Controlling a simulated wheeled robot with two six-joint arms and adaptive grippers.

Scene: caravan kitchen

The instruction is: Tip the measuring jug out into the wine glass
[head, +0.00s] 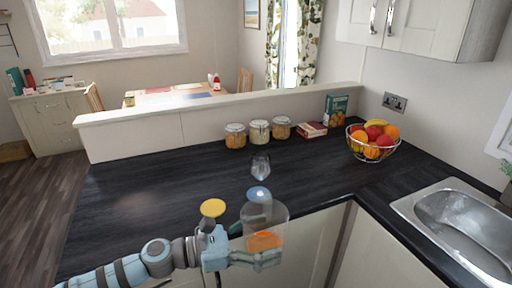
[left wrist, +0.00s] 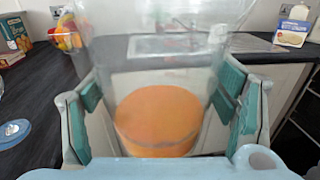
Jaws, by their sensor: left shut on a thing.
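The clear measuring jug (head: 278,218) stands about upright in my left gripper (head: 262,258), with an orange layer (head: 264,241) at its bottom. In the left wrist view the jug (left wrist: 150,65) is between the two fingers (left wrist: 160,105), and the orange layer (left wrist: 158,118) lies level. The clear wine glass (head: 261,167) is upright on the dark worktop, behind the jug and apart from it. The jug partly covers the area at its lower end. My right gripper is not in view.
A blue disc (head: 258,194) shows near the jug's top, and a yellow disc (head: 213,207) beside my wrist. Several jars (head: 258,131), a box (head: 336,109) and a wire fruit basket (head: 372,141) stand at the back. A sink (head: 465,222) is at right. The worktop's left is clear.

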